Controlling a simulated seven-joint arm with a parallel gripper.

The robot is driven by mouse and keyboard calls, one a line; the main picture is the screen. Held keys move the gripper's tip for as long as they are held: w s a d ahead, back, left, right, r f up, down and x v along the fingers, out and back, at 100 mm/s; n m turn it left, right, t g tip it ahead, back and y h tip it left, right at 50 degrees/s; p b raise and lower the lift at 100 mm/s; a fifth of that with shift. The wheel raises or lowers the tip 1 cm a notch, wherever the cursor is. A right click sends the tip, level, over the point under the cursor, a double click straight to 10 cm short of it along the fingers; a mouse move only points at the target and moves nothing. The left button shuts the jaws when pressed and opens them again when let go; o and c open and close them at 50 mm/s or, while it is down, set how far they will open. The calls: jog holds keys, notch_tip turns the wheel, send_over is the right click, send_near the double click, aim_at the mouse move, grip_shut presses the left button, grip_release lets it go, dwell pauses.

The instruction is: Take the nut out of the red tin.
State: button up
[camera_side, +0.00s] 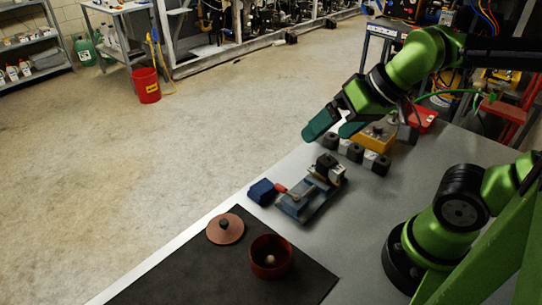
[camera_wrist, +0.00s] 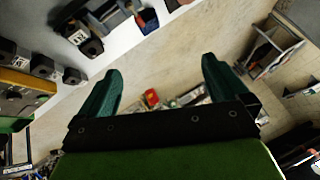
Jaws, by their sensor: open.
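The red tin (camera_side: 270,262) stands open on a dark mat (camera_side: 190,272) near the front of the table in the side view. A small pale nut (camera_side: 270,260) shows inside it. The tin's reddish lid (camera_side: 225,229), with a dark knob, lies flat on the mat to the left of the tin. My gripper (camera_side: 335,130) is up above the far part of the table, well away from the tin. Its two green fingers are apart with nothing between them, as the wrist view (camera_wrist: 160,85) also shows. The tin is not in the wrist view.
A blue-grey vise-like fixture (camera_side: 305,198) and a blue block (camera_side: 262,191) stand between my gripper and the mat. Several dark and pale blocks (camera_side: 355,152) and a yellow box (camera_side: 376,136) sit farther back. The table's left edge borders open floor.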

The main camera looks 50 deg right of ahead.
jog(key=shift+s+d+r+m+t, duration=0.1)
jog(key=shift+d+r+m+t, duration=0.25)
jog(key=shift+d, duration=0.25)
jog(key=shift+c, duration=0.8)
jog(key=shift+d+r, duration=0.1)
jog(key=shift+d, duration=0.05)
jog(key=shift+c, duration=1.2)
jog(key=c, duration=0.9)
jog(key=g+h, duration=0.2)
jog(key=g, duration=0.5)
send_over(269, 256)
jog(key=shift+n, duration=0.45)
jog(key=f, duration=1.8)
jog(key=shift+w+d+f, duration=0.15)
jog(key=shift+w, duration=0.05)
jog(key=shift+s+f, duration=0.15)
jog(key=shift+f, duration=1.15)
jog(key=shift+s+f, duration=0.1)
jog(key=shift+f, duration=1.2)
